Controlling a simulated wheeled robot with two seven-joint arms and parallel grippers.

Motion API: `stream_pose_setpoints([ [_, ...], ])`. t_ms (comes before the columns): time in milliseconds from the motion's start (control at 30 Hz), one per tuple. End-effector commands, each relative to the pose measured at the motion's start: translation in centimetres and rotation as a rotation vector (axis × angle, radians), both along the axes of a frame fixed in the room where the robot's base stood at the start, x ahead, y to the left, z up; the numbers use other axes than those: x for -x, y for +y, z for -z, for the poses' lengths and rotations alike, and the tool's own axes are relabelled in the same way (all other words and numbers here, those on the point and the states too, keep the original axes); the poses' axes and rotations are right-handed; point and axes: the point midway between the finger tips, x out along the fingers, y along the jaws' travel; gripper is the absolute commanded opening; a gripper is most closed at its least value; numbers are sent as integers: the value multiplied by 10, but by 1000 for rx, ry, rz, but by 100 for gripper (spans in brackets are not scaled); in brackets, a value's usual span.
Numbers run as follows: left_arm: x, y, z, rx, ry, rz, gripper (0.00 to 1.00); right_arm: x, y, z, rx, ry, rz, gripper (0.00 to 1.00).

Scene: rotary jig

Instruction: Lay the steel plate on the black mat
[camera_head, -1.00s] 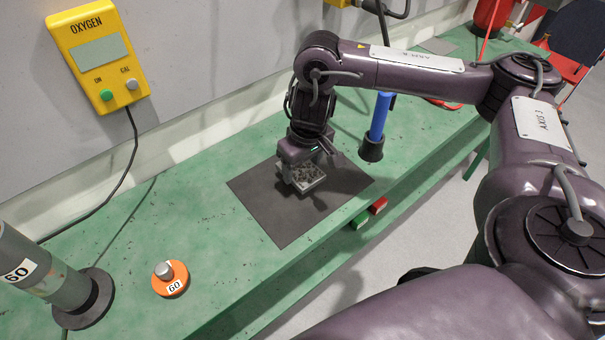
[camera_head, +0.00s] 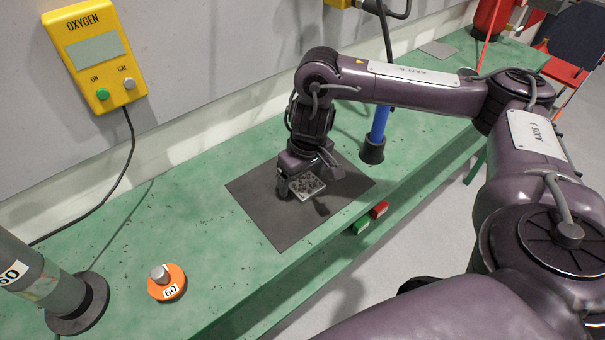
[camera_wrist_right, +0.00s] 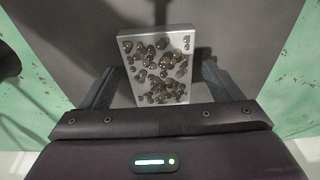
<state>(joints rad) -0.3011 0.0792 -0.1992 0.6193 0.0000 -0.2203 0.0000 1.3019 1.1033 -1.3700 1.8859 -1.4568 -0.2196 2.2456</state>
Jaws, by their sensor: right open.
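The steel plate (camera_head: 309,186) is a small pale grey slab with dark, shiny round bumps on its face. It lies on the black mat (camera_head: 285,228), over its middle, face up. The right wrist view shows the plate (camera_wrist_right: 146,99) from above, its near edge hidden by my gripper body, with the mat (camera_wrist_right: 240,43) around it. My right gripper (camera_head: 308,180) is low over the mat and open. Its two fingers stand on either side of the plate, and the right wrist view shows the open gripper (camera_wrist_right: 158,80) astride it. My left gripper is not in view.
On the green bench (camera_head: 120,225) stand an orange disc (camera_head: 167,291) with a knob and a grey cylinder (camera_head: 45,285) at left. A blue post (camera_head: 378,130) stands right of the mat. Green (camera_head: 361,224) and red (camera_head: 380,209) buttons sit at the front edge.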

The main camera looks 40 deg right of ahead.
Motion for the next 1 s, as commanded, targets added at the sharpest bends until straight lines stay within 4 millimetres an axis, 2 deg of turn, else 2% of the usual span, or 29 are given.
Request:
stream_pose_setpoints([
  [167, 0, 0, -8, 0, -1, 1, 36, 0, 0, -14, 0, -3, -1, 85],
  [400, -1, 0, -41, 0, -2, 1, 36, 7, -1, -67, 1, -6, -1, 85],
  [600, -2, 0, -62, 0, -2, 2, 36, 13, -1, -104, 1, -5, -1, 85],
  [800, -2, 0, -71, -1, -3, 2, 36, 16, -1, -120, 0, -2, -1, 85],
  [1000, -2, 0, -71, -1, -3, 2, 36, 17, -1, -121, 0, 0, 0, 85],
])
